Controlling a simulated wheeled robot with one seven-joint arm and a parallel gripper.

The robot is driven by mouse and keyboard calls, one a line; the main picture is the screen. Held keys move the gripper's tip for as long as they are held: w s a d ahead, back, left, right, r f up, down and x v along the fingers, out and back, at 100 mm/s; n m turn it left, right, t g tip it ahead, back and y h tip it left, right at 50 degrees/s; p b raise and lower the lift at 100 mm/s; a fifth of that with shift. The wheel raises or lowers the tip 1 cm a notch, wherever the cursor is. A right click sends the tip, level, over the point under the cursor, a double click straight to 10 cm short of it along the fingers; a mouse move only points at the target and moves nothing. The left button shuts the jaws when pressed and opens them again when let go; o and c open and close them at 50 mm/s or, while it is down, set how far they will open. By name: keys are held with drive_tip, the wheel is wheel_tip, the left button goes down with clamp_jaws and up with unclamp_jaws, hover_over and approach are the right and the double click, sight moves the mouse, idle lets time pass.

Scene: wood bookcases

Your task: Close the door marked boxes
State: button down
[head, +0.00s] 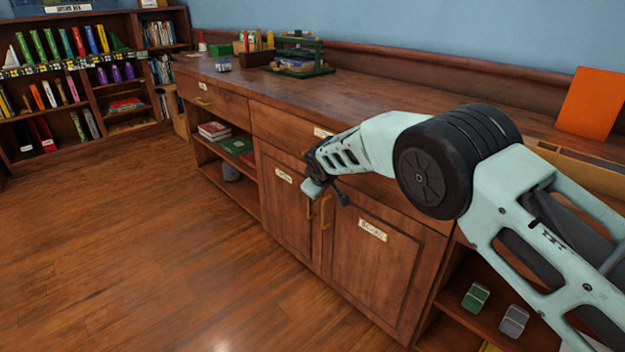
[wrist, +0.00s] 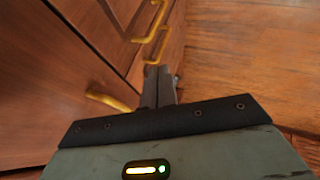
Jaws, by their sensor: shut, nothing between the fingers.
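A wooden cabinet has two doors side by side under the counter. The right door (head: 368,268) has a pale label (head: 372,230) that I read only faintly, perhaps as boxes. The left door (head: 288,215) has its own label (head: 283,175), too small to read surely. Both doors look flush or nearly so; I cannot tell whether a small gap is left. Brass handles (head: 326,212) stand where the doors meet, and handles (wrist: 110,101) also show in the wrist view. My gripper (head: 316,189) is shut and empty, in front of the handles' upper ends; its fingers (wrist: 159,85) point along the cabinet front.
Drawers run above the doors. Open shelves with books (head: 238,146) lie left, and a shelf with small boxes (head: 475,297) lies right. An orange panel (head: 592,103) stands on the countertop (head: 400,85). The wooden floor (head: 150,240) in front is clear.

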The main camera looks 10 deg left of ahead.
drive_tip(key=s+d+r+m+g, duration=0.1)
drive_tip(key=s+d+r, duration=0.1)
drive_tip(key=s+r, duration=0.25)
drive_tip(key=s+d+r+m+g+p, duration=0.1)
drive_tip(key=s+d+r, duration=0.1)
drive_tip(key=s+r, duration=0.3)
drive_tip(key=s+d+r+g, duration=0.1)
drive_tip(key=s+d+r, duration=0.2)
drive_tip(key=s, duration=0.4)
drive_tip(key=s+d+r+m+g, duration=0.1)
drive_tip(key=s+d, duration=0.5)
drive_tip(key=s, duration=0.5)
drive_tip(key=s+d+r+g+h, duration=0.15)
drive_tip(key=s+d, duration=0.35)
drive_tip(key=s, duration=0.7)
drive_tip(key=s+d+r+m+g, duration=0.1)
drive_tip(key=s+d+g, duration=0.1)
drive_tip(key=s+d, duration=0.65)
wheel_tip(320, 180, up, 23)
drive_tip(key=s+a+p, duration=0.2)
drive_tip(key=a+p, duration=0.1)
drive_tip(key=p, duration=2)
drive_tip(key=shift+s, duration=0.1)
